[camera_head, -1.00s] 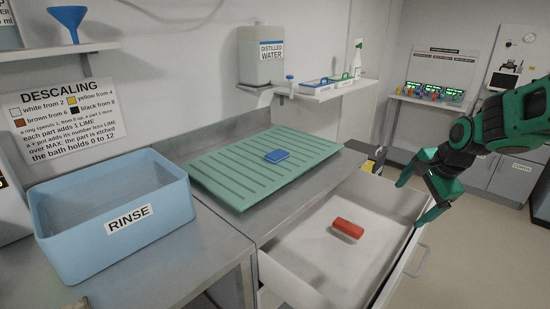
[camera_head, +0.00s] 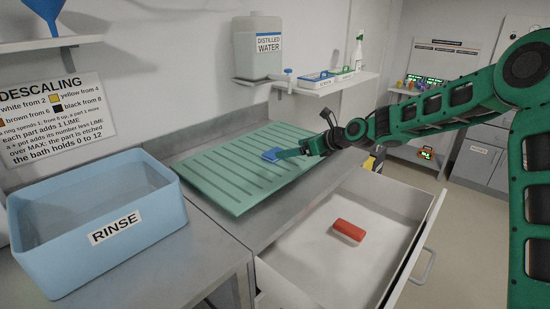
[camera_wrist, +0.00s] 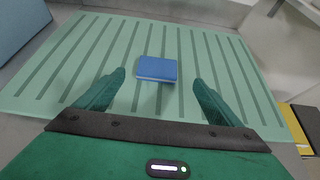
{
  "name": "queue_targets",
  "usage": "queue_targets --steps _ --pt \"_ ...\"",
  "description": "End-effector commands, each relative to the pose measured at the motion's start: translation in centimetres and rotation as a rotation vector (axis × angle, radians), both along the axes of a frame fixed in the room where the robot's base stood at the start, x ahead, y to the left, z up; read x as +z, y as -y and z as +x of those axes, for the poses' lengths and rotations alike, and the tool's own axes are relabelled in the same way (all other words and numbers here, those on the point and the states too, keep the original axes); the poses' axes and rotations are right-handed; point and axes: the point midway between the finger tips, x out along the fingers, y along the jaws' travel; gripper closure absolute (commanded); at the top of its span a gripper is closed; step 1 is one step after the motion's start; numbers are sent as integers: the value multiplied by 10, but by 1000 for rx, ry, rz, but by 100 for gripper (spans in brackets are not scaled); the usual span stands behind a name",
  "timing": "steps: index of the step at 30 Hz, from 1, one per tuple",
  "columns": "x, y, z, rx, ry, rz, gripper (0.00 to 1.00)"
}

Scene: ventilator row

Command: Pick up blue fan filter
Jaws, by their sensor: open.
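The blue fan filter (camera_head: 271,155) is a small flat blue block on the green ribbed drying mat (camera_head: 232,196). In the wrist view the filter (camera_wrist: 157,68) lies ahead of and between my two fingers, nearer the mat's middle. My gripper (camera_head: 282,154) reaches in from the right over the mat, close to the filter. In the wrist view my gripper (camera_wrist: 160,88) is open, with a finger on each side and nothing held. Part of the filter's right side is covered by my gripper in the head view.
A blue RINSE tub (camera_head: 95,238) stands left of the mat. A shelf (camera_head: 330,84) with a distilled water jug (camera_head: 259,47) is above the mat's back.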

Motion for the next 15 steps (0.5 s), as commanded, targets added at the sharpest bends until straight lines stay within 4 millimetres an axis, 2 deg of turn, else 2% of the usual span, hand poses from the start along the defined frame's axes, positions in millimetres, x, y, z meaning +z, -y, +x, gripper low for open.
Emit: queue_targets --steps 1,4,15 --pt "-5 -10 3 6 -2 1 12" --pt "-12 -21 11 7 -1 -1 12" --pt "-29 -44 25 9 -1 -2 12"
